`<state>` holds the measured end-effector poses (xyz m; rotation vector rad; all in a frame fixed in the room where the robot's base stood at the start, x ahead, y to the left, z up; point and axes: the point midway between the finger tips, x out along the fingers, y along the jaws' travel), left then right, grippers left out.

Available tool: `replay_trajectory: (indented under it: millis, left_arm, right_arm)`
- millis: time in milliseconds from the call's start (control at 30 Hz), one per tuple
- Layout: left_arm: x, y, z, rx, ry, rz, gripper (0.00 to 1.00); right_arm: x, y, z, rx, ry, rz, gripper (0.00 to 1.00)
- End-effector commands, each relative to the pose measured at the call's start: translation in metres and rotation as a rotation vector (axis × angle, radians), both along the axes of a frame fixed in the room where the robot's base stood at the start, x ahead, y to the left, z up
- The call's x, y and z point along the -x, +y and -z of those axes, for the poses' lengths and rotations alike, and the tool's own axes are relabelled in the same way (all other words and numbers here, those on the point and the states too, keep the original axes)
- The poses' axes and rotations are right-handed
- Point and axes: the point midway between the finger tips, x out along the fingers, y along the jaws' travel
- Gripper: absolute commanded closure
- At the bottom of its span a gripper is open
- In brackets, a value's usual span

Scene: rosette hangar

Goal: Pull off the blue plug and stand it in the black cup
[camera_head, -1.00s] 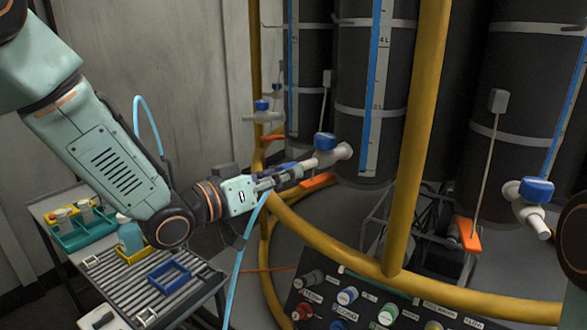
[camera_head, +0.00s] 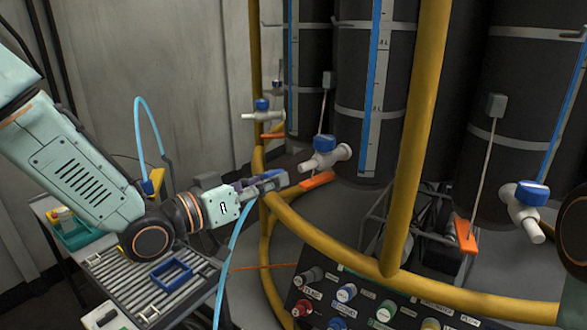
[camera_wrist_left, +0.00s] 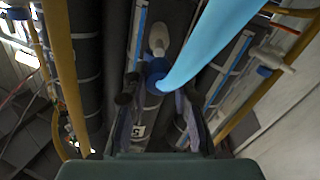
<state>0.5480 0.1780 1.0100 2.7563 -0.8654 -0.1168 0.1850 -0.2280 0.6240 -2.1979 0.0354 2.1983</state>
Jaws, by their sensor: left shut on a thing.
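My left gripper (camera_head: 275,181) is shut, with its fingertips apart from the white tap (camera_head: 325,158) with the blue handle. A light blue hose (camera_head: 231,258) hangs down from the fingers. In the left wrist view the hose (camera_wrist_left: 212,42) runs to between the two dark fingers (camera_wrist_left: 155,98). I cannot make out the black cup. My right gripper is not in view.
A bench with a ribbed top (camera_head: 150,290) stands at the lower left, with a blue frame (camera_head: 170,273) on it. A yellow rail (camera_head: 335,243) curves before the dark tanks (camera_head: 375,110). A labelled panel (camera_head: 375,300) is at the bottom. Another tap (camera_head: 525,205) is at right.

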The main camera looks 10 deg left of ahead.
Motion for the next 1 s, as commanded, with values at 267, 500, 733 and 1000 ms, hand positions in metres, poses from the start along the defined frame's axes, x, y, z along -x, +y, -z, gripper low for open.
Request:
replay_trajectory:
  millis: [267, 500, 733, 1000]
  left_arm:
    - [0.008, 0.006, -0.001, 0.001, 0.001, -0.001, 1.0]
    - [0.014, 0.009, -0.001, 0.001, -0.001, 0.002, 1.0]
    - [0.015, 0.009, 0.0, -0.001, -0.002, 0.002, 1.0]
    - [0.014, 0.01, -0.007, 0.001, -0.005, -0.002, 1.0]
  right_arm:
    - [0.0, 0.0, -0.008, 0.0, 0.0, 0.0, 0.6]
    - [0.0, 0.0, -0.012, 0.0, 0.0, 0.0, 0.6]
    - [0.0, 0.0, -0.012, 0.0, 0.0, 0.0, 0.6]
    - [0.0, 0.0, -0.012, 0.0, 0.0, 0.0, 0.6]
